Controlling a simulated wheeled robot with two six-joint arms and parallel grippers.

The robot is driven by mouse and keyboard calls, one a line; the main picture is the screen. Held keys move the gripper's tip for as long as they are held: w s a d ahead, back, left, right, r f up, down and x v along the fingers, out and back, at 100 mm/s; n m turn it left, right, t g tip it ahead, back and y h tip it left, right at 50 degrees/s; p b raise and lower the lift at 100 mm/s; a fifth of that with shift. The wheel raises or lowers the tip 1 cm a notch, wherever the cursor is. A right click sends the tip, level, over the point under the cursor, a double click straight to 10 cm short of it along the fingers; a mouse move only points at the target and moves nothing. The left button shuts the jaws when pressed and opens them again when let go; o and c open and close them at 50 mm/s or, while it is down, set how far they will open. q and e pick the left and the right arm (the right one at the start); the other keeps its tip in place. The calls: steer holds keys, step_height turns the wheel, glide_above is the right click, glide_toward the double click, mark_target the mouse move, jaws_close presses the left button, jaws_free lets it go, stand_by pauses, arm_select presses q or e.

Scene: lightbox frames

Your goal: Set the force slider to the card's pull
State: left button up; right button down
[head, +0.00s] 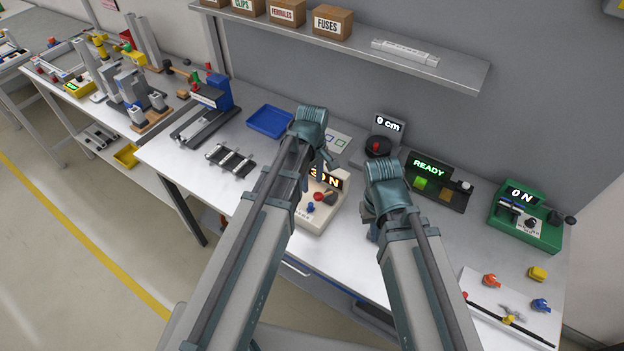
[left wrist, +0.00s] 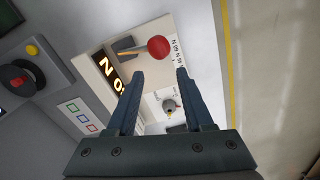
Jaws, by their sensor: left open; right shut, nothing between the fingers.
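The cream slider box (head: 308,219) stands mid-bench, partly hidden by my left arm. Its lit readout (head: 331,180) shows N and partly covered digits; the left wrist view shows an inverted 0 and N on the readout (left wrist: 107,72). The slider's red knob (left wrist: 158,47) lies just beyond the fingertips of my open left gripper (left wrist: 160,74), roughly between them. My left gripper also shows in the head view (head: 327,160), above the box. My right gripper (head: 373,228) is shut and empty, mostly hidden, right of the box. I can read no pull value on a card.
A white card with coloured squares (head: 336,139) lies behind. A 0 cm device (head: 378,146), a READY box (head: 437,180) and a green 0 N box (head: 527,222) stand to the right. A blue tray (head: 252,131) is left. A white board (head: 482,290) with coloured pieces is front right.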

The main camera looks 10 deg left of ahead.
arm_select(q)
step_height(320, 180, up, 3)
steer(key=shift+f+p, duration=0.1)
steer(key=shift+p, duration=0.75)
arm_select(e)
step_height(320, 180, up, 3)
steer(key=shift+f, duration=0.1)
arm_select(q)
steer(key=s+d+f+m+b, duration=0.3)
steer(key=s+f+m+b, duration=0.1)
steer(key=s+m, duration=0.2)
steer(key=s+d+f+m+y+b, duration=0.1)
steer(key=s+d+f+m+b, duration=0.3)
steer(key=s+m, duration=0.3)
steer(key=shift+s+f+m+b, duration=0.2)
steer(key=shift+f+m+b, duration=0.2)
steer(key=shift+m, duration=0.5)
arm_select(e)
step_height(320, 180, down, 9)
